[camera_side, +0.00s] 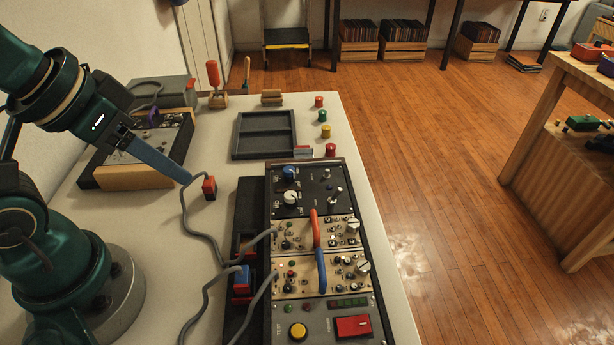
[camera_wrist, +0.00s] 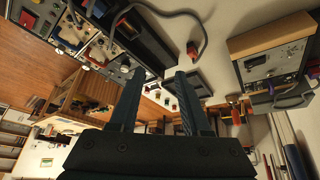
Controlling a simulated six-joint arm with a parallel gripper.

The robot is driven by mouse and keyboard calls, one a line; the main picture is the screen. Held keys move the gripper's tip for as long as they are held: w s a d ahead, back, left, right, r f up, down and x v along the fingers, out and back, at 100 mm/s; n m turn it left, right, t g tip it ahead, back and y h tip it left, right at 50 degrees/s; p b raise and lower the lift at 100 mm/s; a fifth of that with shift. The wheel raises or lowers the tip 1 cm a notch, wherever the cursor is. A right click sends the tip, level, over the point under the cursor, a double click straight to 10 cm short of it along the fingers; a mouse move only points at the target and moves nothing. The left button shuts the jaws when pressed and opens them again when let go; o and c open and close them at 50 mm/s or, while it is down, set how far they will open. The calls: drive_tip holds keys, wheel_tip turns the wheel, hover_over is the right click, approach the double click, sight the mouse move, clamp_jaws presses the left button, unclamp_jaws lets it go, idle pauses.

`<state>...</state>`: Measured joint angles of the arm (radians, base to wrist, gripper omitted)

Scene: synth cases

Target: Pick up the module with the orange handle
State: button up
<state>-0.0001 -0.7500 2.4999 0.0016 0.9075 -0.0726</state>
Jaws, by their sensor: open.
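The module with the orange handle (camera_side: 289,233) is a beige panel with knobs and jacks, seated in the dark rack (camera_side: 372,277) in the side view. Its orange-red handle (camera_side: 315,226) stands up from the panel. Directly below it sits a similar beige module with a blue handle (camera_side: 321,270). My gripper (camera_side: 186,180) is in the air left of the rack, well apart from the handle. In the wrist view my gripper (camera_wrist: 158,72) has its fingers spread with nothing held between them.
A red plug (camera_side: 209,187) on a grey cable is near my fingertips. Another cable with a blue plug (camera_side: 241,280) runs left of the rack. A dark tray (camera_side: 237,138), several coloured caps and a wood-framed device (camera_side: 134,178) stand farther back.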

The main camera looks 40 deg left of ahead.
drive_tip(key=w+r+n+y, duration=0.1)
drive_tip(key=w+r+n, duration=0.3)
drive_tip(key=n, duration=0.3)
drive_tip(key=n+g+y, duration=0.2)
hover_over(315, 221)
drive_tip(key=s+d, duration=0.2)
drive_tip(key=f, duration=0.8)
drive_tip(key=shift+w+a+f, duration=0.2)
drive_tip(key=shift+w+f, duration=0.05)
drive_tip(key=shift+f, duration=0.05)
drive_tip(key=shift+s+d+f+m, duration=0.1)
drive_tip(key=shift+f+m, duration=0.15)
drive_tip(key=shift+m, duration=0.05)
drive_tip(key=shift+x, duration=2.35)
drive_tip(key=shift+g, duration=0.3)
clamp_jaws()
